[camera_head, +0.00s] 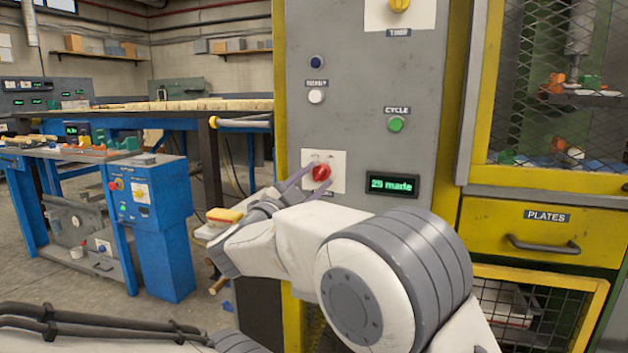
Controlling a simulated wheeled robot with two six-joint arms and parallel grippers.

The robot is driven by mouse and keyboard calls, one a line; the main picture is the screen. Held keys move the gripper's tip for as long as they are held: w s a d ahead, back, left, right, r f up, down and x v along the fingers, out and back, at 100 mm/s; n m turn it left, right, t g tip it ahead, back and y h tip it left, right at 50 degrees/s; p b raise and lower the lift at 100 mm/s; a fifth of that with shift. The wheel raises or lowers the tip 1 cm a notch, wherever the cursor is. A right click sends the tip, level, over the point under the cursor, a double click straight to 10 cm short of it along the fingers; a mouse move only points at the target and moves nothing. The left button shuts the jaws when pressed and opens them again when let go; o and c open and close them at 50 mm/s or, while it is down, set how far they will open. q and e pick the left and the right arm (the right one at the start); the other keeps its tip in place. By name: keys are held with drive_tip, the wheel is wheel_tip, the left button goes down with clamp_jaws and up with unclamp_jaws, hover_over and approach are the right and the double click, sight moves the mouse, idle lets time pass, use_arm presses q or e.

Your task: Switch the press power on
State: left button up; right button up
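The press's grey control panel (365,75) stands in front of me. A red rotary knob (321,172) sits on a white plate (338,158) low on the panel. The label beneath it is mostly hidden by my arm, so I cannot read it or tell the knob's setting. My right gripper (316,179) is at the knob, with one thin finger on its left and the other below right. Its fingers are apart, but I cannot tell whether they touch the knob. My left gripper is out of view.
Above the knob are a dark blue lamp (316,62), a white button (316,96) and a yellow dial (399,4). A green cycle button (396,124) and a display (391,185) reading "25 made" are to the right. A blue machine (160,235) stands left.

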drive_tip(key=shift+o, duration=1.2)
drive_tip(key=b+v, duration=0.3)
drive_tip(key=v, duration=0.7)
drive_tip(key=shift+s+a, duration=0.15)
drive_tip(key=shift+f, duration=0.1)
